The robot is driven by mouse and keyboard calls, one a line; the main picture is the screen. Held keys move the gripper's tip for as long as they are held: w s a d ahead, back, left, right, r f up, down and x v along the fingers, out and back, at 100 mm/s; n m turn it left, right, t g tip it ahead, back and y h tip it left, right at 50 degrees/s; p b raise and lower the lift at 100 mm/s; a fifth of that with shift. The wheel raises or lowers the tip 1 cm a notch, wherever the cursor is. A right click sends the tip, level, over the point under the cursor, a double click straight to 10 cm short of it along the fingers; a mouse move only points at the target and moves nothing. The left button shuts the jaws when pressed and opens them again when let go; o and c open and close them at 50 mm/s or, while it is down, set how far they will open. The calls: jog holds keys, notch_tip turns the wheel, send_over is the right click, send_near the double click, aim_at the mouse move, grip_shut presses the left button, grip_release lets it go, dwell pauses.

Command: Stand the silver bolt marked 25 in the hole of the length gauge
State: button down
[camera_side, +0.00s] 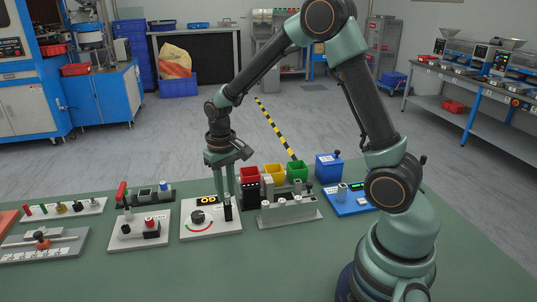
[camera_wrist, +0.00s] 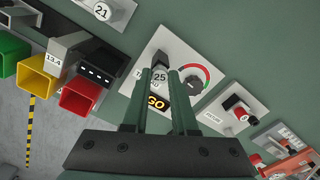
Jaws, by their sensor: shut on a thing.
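The silver bolt marked 25 (camera_wrist: 160,77) shows between my fingertips in the wrist view. My gripper (camera_wrist: 160,82) is shut on it. The bolt is over or at a black post on a white station (camera_wrist: 193,60) with a red-and-green dial and a lit GO display. I cannot tell whether the bolt touches the post. In the side view my gripper (camera_side: 224,192) points down at this station's right part. The bolt's lower end is hidden. I cannot tell for sure which station is the length gauge, as the labels are too small or covered.
Red (camera_side: 250,172), yellow (camera_side: 274,172) and green (camera_side: 297,170) bins stand behind. A grey block station (camera_side: 290,210) is close on the right, a white plate with a red button (camera_side: 138,233) on the left. A blue station (camera_side: 350,202) is further right. The front green table is clear.

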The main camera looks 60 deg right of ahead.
aim_at(227, 195)
jog(key=shift+r, duration=2.95)
jog(key=shift+d, duration=0.1)
jog(key=s+d+r+m, duration=0.1)
jog(key=s+d, duration=0.3)
jog(key=d, duration=0.3)
jog(key=s+d+r+m, duration=0.1)
jog(key=s+d+m, duration=0.1)
jog(key=s+d, duration=0.35)
jog(key=s+d+r+m, duration=0.1)
jog(key=s+d+m, duration=0.2)
jog(key=s+d, duration=0.95)
jog(key=shift+s+a+f, duration=0.2)
jog(key=shift+a+f, duration=0.1)
jog(key=shift+f, duration=0.55)
jog(key=shift+s+a+f, duration=0.25)
jog(key=shift+a+f, duration=0.05)
jog(key=shift+f, duration=0.6)
jog(key=shift+s+a+f, duration=0.2)
jog(key=shift+a+f, duration=0.1)
jog(key=shift+f, duration=0.55)
jog(key=shift+f, duration=1.8)
jog(key=shift+c, duration=1.1)
grip_release()
